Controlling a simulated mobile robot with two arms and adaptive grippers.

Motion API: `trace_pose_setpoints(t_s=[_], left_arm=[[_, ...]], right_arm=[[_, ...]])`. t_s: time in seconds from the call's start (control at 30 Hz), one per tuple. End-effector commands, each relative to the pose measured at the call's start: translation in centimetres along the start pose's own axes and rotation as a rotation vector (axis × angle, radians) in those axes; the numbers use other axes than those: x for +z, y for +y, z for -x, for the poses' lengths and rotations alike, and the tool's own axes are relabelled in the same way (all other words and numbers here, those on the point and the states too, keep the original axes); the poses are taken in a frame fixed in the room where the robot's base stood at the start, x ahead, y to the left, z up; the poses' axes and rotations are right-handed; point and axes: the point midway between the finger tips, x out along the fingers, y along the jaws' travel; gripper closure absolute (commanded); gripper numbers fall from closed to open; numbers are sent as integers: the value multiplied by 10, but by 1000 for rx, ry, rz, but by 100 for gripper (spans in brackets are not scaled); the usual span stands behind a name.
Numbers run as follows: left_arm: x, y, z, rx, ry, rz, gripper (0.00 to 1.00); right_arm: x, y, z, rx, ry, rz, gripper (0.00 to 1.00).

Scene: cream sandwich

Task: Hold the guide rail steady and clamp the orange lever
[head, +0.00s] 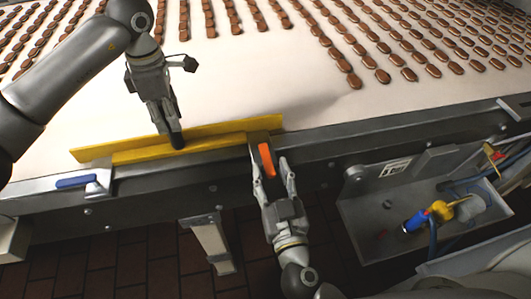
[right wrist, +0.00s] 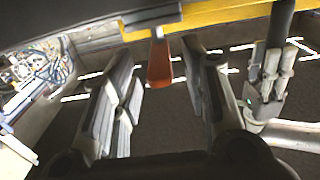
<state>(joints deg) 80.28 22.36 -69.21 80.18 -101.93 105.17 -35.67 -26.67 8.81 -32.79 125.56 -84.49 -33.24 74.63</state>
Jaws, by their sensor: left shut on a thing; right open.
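The yellow guide rail (head: 215,132) lies along the near edge of the conveyor belt. My left gripper (head: 174,138) is shut on the rail near its middle; the rail also shows at the top of the right wrist view (right wrist: 225,14). The orange lever (head: 266,160) is at the rail's right end, on a grey metal bracket. My right gripper (head: 273,178) is open, its fingers on either side of the lever. In the right wrist view the lever (right wrist: 159,64) hangs between the two open fingers, apart from both. My left gripper also shows there (right wrist: 266,90).
A blue lever (head: 77,182) sits on a bracket at the rail's left end. Rows of brown sandwiches (head: 400,50) lie on the pale belt (head: 300,75). A grey tray (head: 365,215) with tools and cables hangs at the right. Tiled floor lies below.

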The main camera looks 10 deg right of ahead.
Motion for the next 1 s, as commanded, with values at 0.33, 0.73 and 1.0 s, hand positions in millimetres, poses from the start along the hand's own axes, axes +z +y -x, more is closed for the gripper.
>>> trace_pose_setpoints(t_s=[0.33,0.73,1.0], left_arm=[[0,0,0,0,0,0,100],[0,0,0,1,0,0,100],[0,0,0,1,0,0,100]], right_arm=[[0,0,-50,0,1,1,59],[1,0,-59,1,-2,1,59],[1,0,-58,0,-1,1,88]])
